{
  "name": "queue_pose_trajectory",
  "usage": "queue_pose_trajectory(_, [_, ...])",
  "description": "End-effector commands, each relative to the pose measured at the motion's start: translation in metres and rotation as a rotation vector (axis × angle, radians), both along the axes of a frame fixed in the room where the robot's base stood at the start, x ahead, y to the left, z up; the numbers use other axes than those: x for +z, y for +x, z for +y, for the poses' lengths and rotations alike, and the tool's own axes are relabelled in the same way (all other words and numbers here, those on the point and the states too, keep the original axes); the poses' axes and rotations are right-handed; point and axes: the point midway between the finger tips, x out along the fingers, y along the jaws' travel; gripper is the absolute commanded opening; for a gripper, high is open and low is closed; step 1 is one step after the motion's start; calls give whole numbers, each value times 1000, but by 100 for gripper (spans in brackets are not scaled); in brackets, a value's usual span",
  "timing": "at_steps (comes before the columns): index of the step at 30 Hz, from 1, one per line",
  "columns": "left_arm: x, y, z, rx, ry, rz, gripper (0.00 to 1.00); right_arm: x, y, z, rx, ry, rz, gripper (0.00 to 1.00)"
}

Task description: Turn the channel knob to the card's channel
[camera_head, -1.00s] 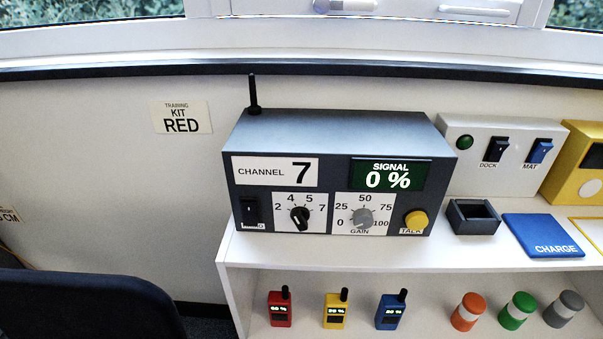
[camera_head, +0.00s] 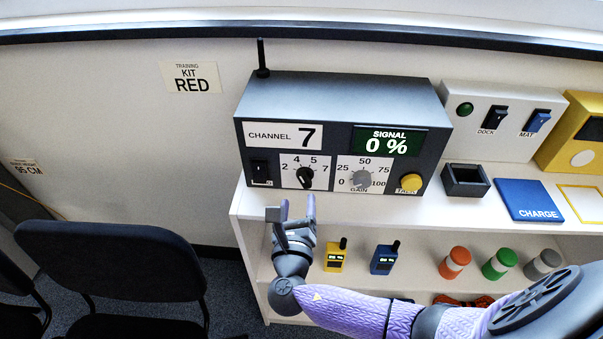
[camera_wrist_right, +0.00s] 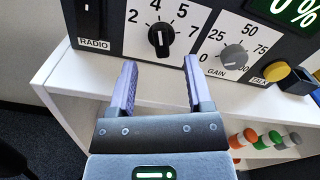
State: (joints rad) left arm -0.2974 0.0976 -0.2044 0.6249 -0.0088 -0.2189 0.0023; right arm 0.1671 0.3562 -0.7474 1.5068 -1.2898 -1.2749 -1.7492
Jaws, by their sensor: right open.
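The channel knob (camera_head: 305,178) is a small black dial on the front of the dark grey radio box (camera_head: 340,98), ringed by 2, 4, 5 and 7. It also shows in the right wrist view (camera_wrist_right: 161,40), where its white mark points roughly upward; the exact number is hard to tell. The white channel card (camera_head: 284,136) reads 7. My right gripper (camera_head: 298,207) is open and empty, below and in front of the knob, apart from it. In the right wrist view its fingers (camera_wrist_right: 160,72) stand either side of the line to the knob. My left gripper is out of view.
The gain knob (camera_head: 362,180) and yellow talk button (camera_head: 411,183) sit right of the channel knob; the radio switch (camera_head: 260,171) sits left. The signal display (camera_head: 387,141) reads 0 %. Handheld radios and coloured cylinders stand on the lower shelf. A chair (camera_head: 110,265) is at lower left.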

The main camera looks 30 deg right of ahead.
Motion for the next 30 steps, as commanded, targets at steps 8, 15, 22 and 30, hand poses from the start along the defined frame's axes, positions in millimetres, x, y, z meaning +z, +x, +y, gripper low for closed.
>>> queue_pose_trajectory(8, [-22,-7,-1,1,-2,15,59,-5,53,-36,-3,2,1,65])
queue_pose_trajectory(15, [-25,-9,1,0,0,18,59,-3,67,-46,-2,6,3,65])
queue_pose_trajectory(22, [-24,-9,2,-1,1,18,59,-2,66,-46,-1,6,3,50])
queue_pose_trajectory(30, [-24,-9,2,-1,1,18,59,-3,66,-45,-2,6,4,0])
